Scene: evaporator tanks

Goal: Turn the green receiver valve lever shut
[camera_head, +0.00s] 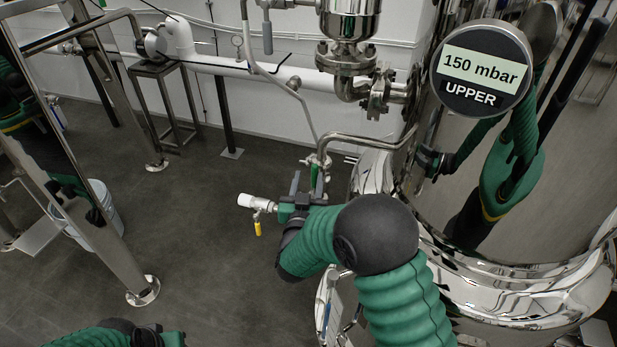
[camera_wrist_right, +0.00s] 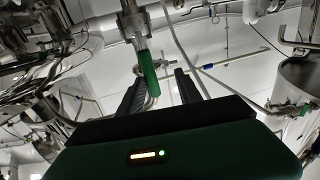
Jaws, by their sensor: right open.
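The green valve lever (camera_wrist_right: 148,72) hangs from a steel valve body (camera_wrist_right: 131,22) in the right wrist view. In the head view the lever (camera_head: 314,178) shows as a small green piece below the bent steel pipe. My right gripper (camera_head: 309,180) is open, with its dark fingers either side of the lever. In the right wrist view my right gripper (camera_wrist_right: 159,78) has the lever in or just in front of the finger gap; contact cannot be told. My left gripper (camera_head: 150,337) is only partly in view at the bottom edge, its fingers not clear.
A polished tank (camera_head: 480,265) stands close on the right, with a gauge (camera_head: 482,68) reading 150 mbar, UPPER. A steel post (camera_head: 140,288) stands left; open floor lies between.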

